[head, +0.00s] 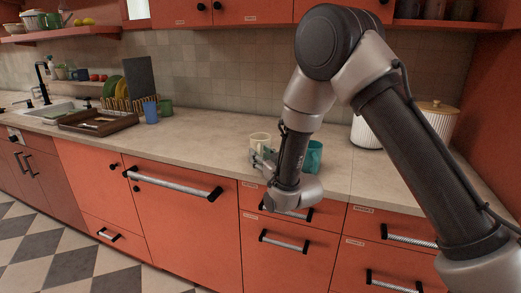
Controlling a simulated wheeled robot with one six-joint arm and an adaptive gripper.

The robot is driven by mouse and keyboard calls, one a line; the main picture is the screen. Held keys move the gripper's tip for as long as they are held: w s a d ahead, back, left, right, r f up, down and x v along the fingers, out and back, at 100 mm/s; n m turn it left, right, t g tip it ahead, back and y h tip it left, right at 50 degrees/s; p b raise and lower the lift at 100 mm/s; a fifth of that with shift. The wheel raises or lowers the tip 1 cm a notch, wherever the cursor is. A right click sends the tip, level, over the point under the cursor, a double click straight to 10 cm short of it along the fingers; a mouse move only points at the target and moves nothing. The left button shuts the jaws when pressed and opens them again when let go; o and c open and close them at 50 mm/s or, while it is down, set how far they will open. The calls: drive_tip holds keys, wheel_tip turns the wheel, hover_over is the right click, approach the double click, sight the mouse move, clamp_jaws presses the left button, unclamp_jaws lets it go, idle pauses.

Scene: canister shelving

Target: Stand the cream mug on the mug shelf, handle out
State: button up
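The cream mug (259,139) stands upright on the beige counter, near its front edge. Its lower part is hidden behind my gripper (260,157), and I cannot make out its handle. My gripper is low over the counter, right at the mug's near side. The fingers are too small and overlapped to show whether they are open or touch the mug. Two open shelves show: one at the upper left (70,34) with bowls and yellow fruit, and one at the upper right (455,24) with dark vessels. I cannot tell which is the mug shelf.
A teal mug (315,155) stands just right of my wrist, partly hidden. White ribbed canisters (367,132) stand further right behind my arm. Blue (151,112) and green (166,106) cups, a dish rack and a brown tray (70,122) are left. The counter (205,133) between is clear.

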clamp_jaws()
drive_tip(key=shift+r, duration=0.15)
